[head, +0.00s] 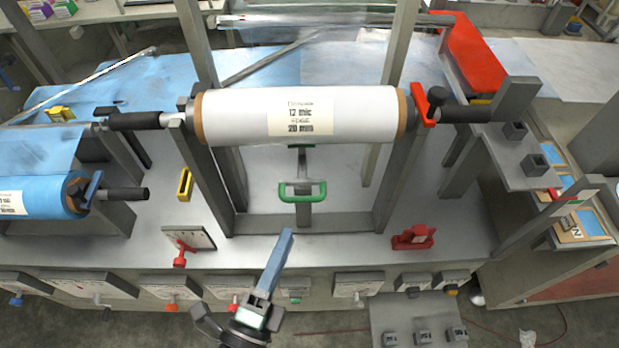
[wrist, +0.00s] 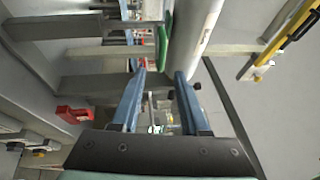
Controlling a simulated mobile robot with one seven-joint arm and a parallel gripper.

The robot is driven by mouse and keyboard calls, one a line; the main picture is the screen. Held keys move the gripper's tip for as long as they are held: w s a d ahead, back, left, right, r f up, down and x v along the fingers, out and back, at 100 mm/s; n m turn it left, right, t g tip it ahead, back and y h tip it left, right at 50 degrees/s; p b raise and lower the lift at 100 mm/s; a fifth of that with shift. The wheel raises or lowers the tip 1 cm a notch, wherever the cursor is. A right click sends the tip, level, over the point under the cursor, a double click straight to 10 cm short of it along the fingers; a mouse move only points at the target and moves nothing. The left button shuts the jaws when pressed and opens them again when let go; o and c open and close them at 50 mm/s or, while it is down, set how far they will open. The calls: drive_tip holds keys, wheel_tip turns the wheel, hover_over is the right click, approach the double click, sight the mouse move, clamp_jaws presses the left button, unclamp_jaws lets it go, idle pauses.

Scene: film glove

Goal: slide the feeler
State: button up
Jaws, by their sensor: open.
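A green-handled slide, which looks like the feeler (head: 303,190), sits on a grey bar below the middle of the white film roll (head: 240,115). Part of its green handle (wrist: 162,48) shows in the wrist view, just beyond the fingertips. My gripper (head: 286,234) is below and slightly left of the green handle in the head view, and apart from it. In the wrist view my gripper (wrist: 160,82) has its two blue fingers spread, with nothing held between them. The white roll (wrist: 197,32) lies beyond the right finger there.
Grey posts (head: 400,180) stand on both sides of the feeler. A red clamp-like block (head: 413,237) is on the bench to the right. A yellow block (head: 185,185) and a red-knobbed plate (head: 188,240) are to the left. Bare bench top lies between them.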

sight(302, 167)
drive_tip(key=p+x, duration=0.1)
drive_tip(key=x, duration=1.1)
drive_tip(key=shift+p, duration=0.4)
drive_tip(key=shift+r, duration=0.1)
clamp_jaws()
drive_tip(key=shift+a+r, duration=0.1)
idle(0.5)
